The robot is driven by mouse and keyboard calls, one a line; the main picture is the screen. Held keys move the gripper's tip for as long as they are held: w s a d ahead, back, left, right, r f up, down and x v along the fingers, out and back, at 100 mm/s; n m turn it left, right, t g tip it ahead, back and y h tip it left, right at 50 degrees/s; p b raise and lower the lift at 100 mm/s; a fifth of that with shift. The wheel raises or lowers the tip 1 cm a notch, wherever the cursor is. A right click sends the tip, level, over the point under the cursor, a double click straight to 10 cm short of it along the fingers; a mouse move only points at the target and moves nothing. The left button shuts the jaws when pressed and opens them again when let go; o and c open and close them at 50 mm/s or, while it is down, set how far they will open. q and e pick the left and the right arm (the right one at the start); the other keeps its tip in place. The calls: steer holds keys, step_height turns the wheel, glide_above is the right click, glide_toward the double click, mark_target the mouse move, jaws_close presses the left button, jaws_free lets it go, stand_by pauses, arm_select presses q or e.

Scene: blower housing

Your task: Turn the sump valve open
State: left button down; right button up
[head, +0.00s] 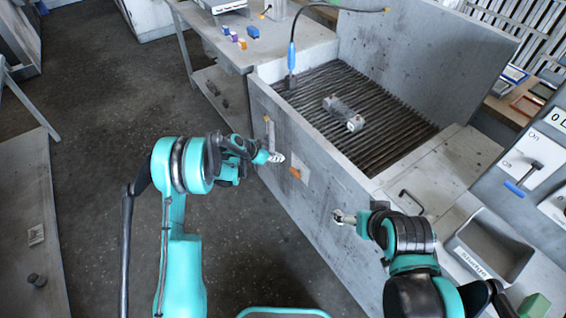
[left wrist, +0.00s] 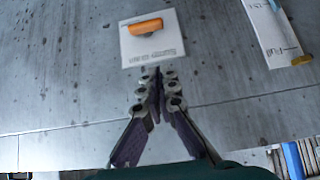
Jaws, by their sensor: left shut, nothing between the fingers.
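The sump valve shows as an orange handle (head: 294,173) on the front wall of the grey tank. In the left wrist view the orange handle (left wrist: 145,27) lies nearly crosswise on a white plate (left wrist: 152,46) with small print too blurred to read. My left gripper (head: 279,158) is close to the wall beside the handle, apart from it. In the left wrist view its fingers (left wrist: 158,76) are together and empty, pointing toward the plate. My right gripper (head: 340,216) is by the same wall, farther right; I cannot tell whether it is open.
A white gauge strip (left wrist: 270,25) marked "Full" is on the wall near the valve. The tank has a slatted grate (head: 340,100) with a grey metal part (head: 344,113) on it. A hooked black handle (head: 411,201) and a grey tray (head: 487,250) are at right. Floor at left is clear.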

arm_select(q)
steer(key=b, duration=0.3)
glide_above(295, 173)
steer(key=w+a, duration=0.1)
steer(key=a, duration=0.1)
step_height(295, 173, down, 6)
steer(key=shift+a+f, duration=0.1)
steer(key=shift+f, duration=0.15)
step_height(295, 173, down, 2)
steer(key=shift+w+f+b, duration=0.1)
steer(key=shift+f+b, duration=0.15)
steer(key=shift+b, duration=0.3)
steer(key=shift+f, duration=0.65)
steer(key=shift+b, duration=0.3)
